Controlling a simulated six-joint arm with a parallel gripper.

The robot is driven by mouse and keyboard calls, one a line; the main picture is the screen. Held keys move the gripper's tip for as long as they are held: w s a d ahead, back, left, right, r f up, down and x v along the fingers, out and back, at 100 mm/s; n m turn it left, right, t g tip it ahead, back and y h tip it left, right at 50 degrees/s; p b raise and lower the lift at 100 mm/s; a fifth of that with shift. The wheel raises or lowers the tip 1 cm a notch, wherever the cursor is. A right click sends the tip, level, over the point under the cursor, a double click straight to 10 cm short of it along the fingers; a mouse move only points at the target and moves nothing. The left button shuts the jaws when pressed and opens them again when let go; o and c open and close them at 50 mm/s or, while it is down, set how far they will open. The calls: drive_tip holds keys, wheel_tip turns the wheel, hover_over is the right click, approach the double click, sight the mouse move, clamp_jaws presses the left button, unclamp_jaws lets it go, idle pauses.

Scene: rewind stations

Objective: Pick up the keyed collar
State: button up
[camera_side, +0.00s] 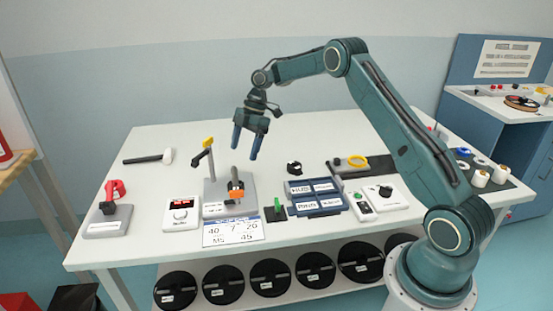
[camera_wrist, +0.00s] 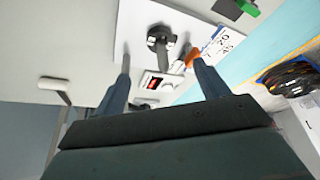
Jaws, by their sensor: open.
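A small black ring-like piece with a pale mark (camera_side: 294,167) lies on the table right of the middle; it looks like the keyed collar, though it is too small to be sure. My gripper (camera_side: 246,145) is open and empty, high above the table, up and to the left of that piece. In the wrist view my two fingers (camera_wrist: 160,60) are spread apart over the grey-plated station (camera_side: 216,193), with its dark post (camera_wrist: 160,42) and orange part (camera_side: 236,190). I cannot make out the black piece in the wrist view.
A blue labelled tray (camera_side: 315,193), a green switch (camera_side: 278,206) and a white dial box (camera_side: 181,213) stand near the front. A mallet (camera_side: 150,158) lies at left. The table's back middle is clear.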

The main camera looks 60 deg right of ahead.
sight(237, 180)
drive_tip(key=shift+x, duration=3.15)
drive_tip(key=shift+d+x, duration=0.1)
drive_tip(key=shift+x, duration=1.2)
drive_tip(key=shift+d+x, duration=0.15)
drive_tip(key=shift+x, duration=1.1)
drive_tip(key=shift+s+f, duration=0.1)
drive_tip(key=c, duration=1.1)
